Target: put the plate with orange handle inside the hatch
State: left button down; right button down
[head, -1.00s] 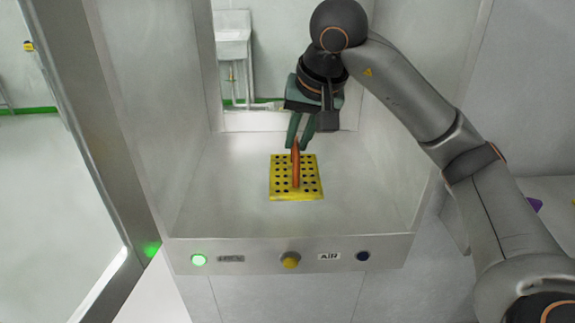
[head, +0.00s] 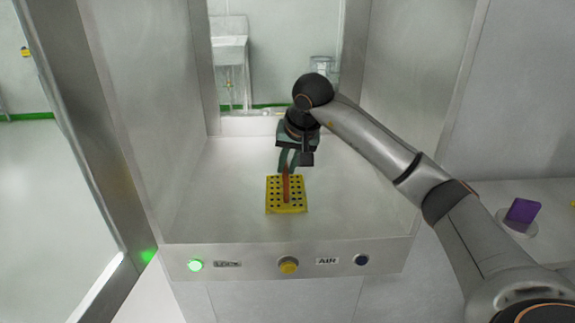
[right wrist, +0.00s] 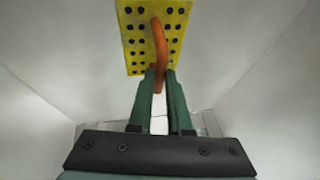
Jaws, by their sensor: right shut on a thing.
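The yellow plate (head: 273,206) with dark holes is inside the open hatch (head: 230,225), over its pale floor. I cannot tell whether the plate touches the floor. Its orange handle (head: 286,189) stands up along the middle. My right gripper (head: 287,169) reaches in from the right and is shut on the handle. In the right wrist view the green fingers (right wrist: 160,80) close on the near end of the orange handle (right wrist: 159,45), with the yellow plate (right wrist: 133,50) beyond. My left gripper is not in view.
The hatch door (head: 85,130) stands open at the left. The front panel has a lit green light (head: 195,265), a yellow button (head: 288,266) and a dark button (head: 361,260). A purple object (head: 522,210) is on the counter at the right. Hatch floor around the plate is clear.

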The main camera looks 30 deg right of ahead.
jog(key=c, duration=1.3)
grip_release()
jog(key=shift+f, duration=0.1)
jog(key=o, duration=0.5)
jog(key=shift+c, duration=0.2)
